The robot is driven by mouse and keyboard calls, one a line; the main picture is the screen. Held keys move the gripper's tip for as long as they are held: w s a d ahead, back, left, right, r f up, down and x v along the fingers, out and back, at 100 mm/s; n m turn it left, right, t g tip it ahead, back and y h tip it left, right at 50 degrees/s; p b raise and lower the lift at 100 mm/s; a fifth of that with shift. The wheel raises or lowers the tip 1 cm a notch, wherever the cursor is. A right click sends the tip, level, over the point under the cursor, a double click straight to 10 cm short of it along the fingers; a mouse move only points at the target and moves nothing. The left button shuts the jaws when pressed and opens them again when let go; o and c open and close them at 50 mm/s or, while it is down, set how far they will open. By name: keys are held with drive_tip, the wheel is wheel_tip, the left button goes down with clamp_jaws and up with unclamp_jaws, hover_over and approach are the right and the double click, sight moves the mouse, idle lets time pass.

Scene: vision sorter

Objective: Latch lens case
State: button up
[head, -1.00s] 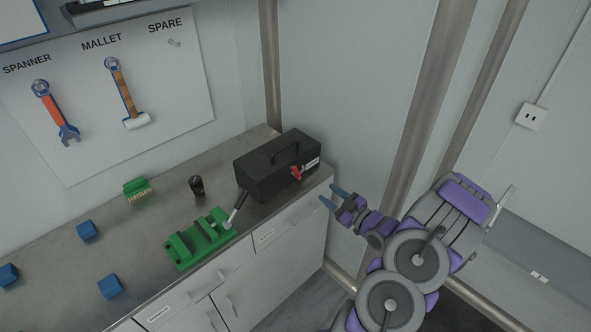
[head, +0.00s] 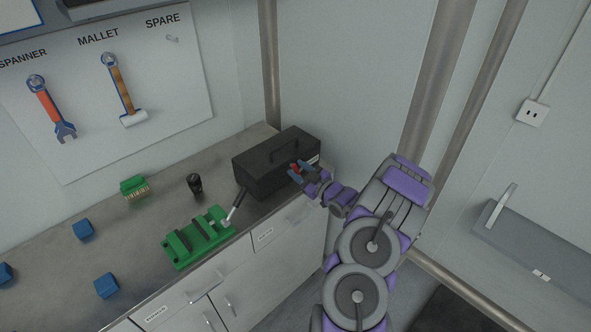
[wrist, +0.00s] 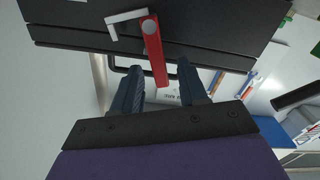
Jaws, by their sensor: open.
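The black lens case (head: 262,172) stands on the right end of the counter. Its lid looks closed, with a carry handle (head: 285,152) on top. A red latch lever (head: 296,167) is on its front; the wrist view shows the lever (wrist: 156,60) below a round grey pivot, beside a pale angled bracket (wrist: 122,22). My gripper (head: 297,172) is open at the case front. In the wrist view the lever's end lies between the two fingertips (wrist: 160,72), with a gap visible on each side. Contact cannot be told.
A green fixture (head: 197,240) with a dark-handled lever stands left of the case. A black cylinder (head: 194,184), a green connector block (head: 134,187) and blue cubes (head: 107,286) are farther left. A wall post (head: 269,75) rises behind the case.

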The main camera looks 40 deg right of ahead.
drive_tip(key=shift+w+a, duration=0.1)
drive_tip(key=shift+w, duration=0.9)
drive_tip(key=shift+c, duration=0.2)
clamp_jaws()
